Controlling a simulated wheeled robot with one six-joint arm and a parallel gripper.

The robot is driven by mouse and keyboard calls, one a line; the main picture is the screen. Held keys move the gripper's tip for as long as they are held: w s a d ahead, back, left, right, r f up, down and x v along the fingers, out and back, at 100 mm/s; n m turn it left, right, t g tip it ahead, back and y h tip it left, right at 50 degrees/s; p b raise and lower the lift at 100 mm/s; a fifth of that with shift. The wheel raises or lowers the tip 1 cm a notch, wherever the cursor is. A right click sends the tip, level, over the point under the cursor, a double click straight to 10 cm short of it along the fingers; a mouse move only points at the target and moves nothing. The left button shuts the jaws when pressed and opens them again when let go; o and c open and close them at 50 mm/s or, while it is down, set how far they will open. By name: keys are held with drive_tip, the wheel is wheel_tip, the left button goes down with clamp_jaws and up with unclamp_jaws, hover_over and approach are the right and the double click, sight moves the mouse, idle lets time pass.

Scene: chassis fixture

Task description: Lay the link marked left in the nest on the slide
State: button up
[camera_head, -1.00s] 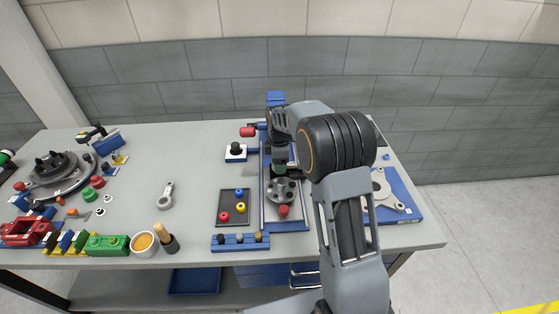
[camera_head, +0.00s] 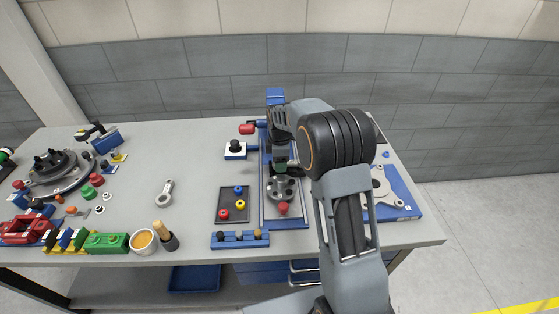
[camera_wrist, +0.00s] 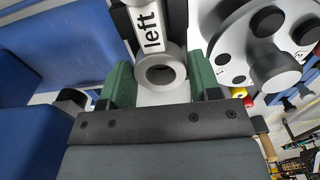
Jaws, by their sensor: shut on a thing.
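My gripper (camera_wrist: 157,84) is shut on the link marked left (camera_wrist: 161,72). In the wrist view the link's grey ring end sits between the green fingers, and its white label reads "left". The link's far end runs out of the top of that view, beside dark parts. In the head view my gripper (camera_head: 280,164) is over the blue slide (camera_head: 288,223), and my arm hides part of it. I cannot make out the nest or whether the link touches it.
A grey disc with dark holes (camera_head: 280,187) and a red knob (camera_head: 283,208) is close to my gripper. A dark tray (camera_head: 230,211) with coloured rings is left of the slide. Another grey link (camera_head: 166,194) lies on the table. A blue plate (camera_head: 403,207) is at right.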

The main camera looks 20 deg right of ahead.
drive_tip(key=shift+f, duration=0.4)
idle(0.3)
drive_tip(key=o, duration=0.5)
drive_tip(key=shift+o, duration=0.2)
drive_tip(key=shift+r, duration=0.1)
drive_tip(key=shift+r+p, duration=0.9)
drive_tip(key=shift+r, duration=0.5)
drive_tip(key=shift+o, duration=0.2)
drive_tip(key=o, duration=0.5)
